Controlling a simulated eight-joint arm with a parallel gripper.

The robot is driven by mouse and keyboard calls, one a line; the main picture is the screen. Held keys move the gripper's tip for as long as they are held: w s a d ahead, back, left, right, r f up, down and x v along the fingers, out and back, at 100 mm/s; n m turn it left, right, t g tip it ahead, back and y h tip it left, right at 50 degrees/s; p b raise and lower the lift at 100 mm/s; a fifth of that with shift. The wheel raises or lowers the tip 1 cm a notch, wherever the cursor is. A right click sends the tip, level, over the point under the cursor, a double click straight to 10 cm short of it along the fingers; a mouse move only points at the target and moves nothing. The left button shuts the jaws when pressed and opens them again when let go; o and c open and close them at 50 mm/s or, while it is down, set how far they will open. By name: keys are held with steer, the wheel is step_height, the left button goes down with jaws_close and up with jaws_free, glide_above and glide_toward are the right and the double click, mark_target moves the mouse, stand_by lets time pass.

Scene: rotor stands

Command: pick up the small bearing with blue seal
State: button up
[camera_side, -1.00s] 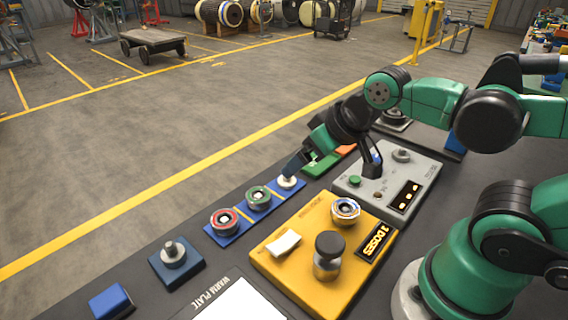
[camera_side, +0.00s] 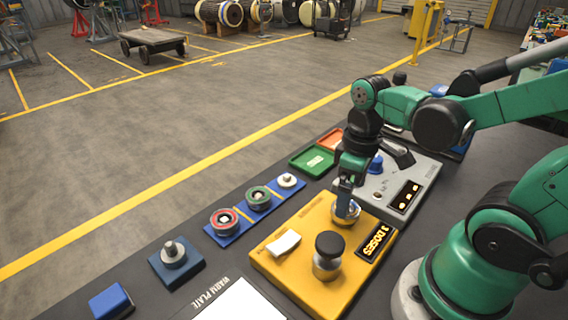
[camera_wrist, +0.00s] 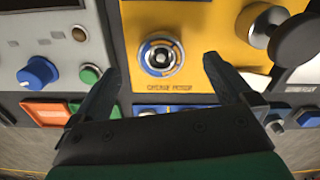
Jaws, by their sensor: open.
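The small bearing with blue seal (camera_wrist: 162,57) is a metal ring with blue and some orange on its face. It sits in the round seat of the yellow grease station. In the side view the bearing (camera_side: 346,214) is partly hidden by my gripper (camera_side: 347,200), which points down right over it. In the wrist view my gripper (camera_wrist: 161,65) is open, with a finger on each side of the bearing in the picture. Gaps show between the fingers and the ring, and nothing is held. I cannot tell the exact height left between fingertips and bearing.
The yellow grease station (camera_side: 290,270) bears a black-knobbed jar (camera_side: 328,258) and a white pad (camera_side: 283,243). The grey control panel (camera_side: 425,172) stands close behind. A blue rack (camera_side: 240,222) holds a red-sealed bearing (camera_side: 224,221) and a green-sealed one (camera_side: 258,197). Green tray (camera_side: 298,160) lies farther back.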

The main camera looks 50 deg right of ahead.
steer(key=shift+f, duration=1.7)
jaws_close()
steer(key=shift+r, duration=0.15)
step_height(320, 180, up, 23)
stand_by(0.4)
